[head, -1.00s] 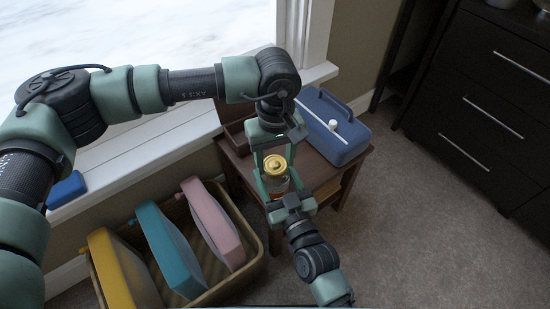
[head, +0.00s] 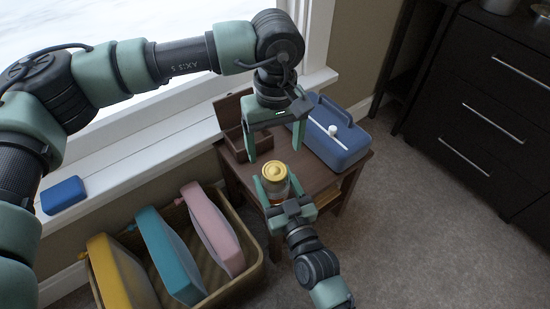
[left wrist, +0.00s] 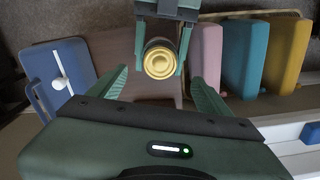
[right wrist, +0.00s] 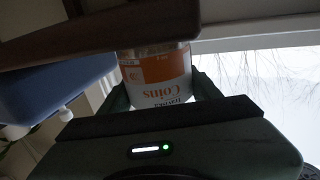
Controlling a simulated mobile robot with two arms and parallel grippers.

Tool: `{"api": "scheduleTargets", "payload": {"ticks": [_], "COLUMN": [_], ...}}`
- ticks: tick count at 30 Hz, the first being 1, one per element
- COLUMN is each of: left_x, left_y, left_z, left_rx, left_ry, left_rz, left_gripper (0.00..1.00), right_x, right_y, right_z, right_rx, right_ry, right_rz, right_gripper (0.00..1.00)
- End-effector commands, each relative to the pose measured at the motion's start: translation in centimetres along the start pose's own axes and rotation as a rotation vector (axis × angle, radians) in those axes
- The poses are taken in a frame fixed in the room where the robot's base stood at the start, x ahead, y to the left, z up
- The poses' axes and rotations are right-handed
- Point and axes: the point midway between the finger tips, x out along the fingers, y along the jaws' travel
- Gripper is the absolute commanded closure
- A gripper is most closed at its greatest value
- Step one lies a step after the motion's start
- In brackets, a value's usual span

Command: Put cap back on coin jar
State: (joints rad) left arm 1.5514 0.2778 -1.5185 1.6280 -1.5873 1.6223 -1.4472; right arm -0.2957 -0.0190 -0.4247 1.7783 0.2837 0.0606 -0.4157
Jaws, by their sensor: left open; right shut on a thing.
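The coin jar (head: 277,188) stands upright between the fingers of my right gripper (head: 275,190), which is shut on it. Its orange and white label, reading "Coins", shows upside down in the right wrist view (right wrist: 158,75). The gold cap (head: 274,171) sits on top of the jar; I cannot tell how tightly it is seated. The cap also shows in the left wrist view (left wrist: 159,60). My left gripper (head: 276,158) is open and empty above and behind the jar, its fingers apart from the cap.
A small brown table (head: 312,176) carries a blue case (head: 338,140) and a brown open box (head: 236,142). A basket (head: 222,286) with yellow, teal and pink binders stands at the lower left. A blue block (head: 63,195) lies on the windowsill. A dark drawer unit (head: 475,100) is right.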

Motion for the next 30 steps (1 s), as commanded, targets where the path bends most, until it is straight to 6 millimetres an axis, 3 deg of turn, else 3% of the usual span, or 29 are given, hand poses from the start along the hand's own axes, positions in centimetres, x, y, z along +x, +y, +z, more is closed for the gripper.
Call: {"api": "scheduleTargets", "payload": {"ticks": [3,7,19,20,22,30], "left_x": [-2.4,-4.0,-4.8,-4.8,-4.8,-4.8], "left_y": [0.1,0.1,0.0,0.0,0.0,0.0], "left_z": [0.0,0.0,0.0,0.0,0.0,0.0], "left_rx": [0.0,0.0,0.001,0.001,0.001,0.001], "left_ry": [0.002,0.001,-0.001,-0.001,-0.001,-0.001], "left_rz": [0.002,0.001,0.001,0.001,0.001,0.001], "left_gripper": [0.22,0.22,0.22,0.22,0.22,0.22], "right_x": [0.0,0.0,0.0,0.0,0.0,0.0], "right_y": [0.0,0.0,0.0,0.0,0.0,0.0], "right_z": [0.1,0.1,0.1,0.1,0.0,0.0], "right_rx": [0.001,0.001,0.001,0.001,0.001,0.0], "right_ry": [-0.001,-0.001,-0.001,-0.001,-0.001,0.0], "right_rz": [0.0,0.0,0.0,0.0,0.0,0.0], "right_gripper": [1.0,1.0,1.0,0.35,0.15,0.12]}}
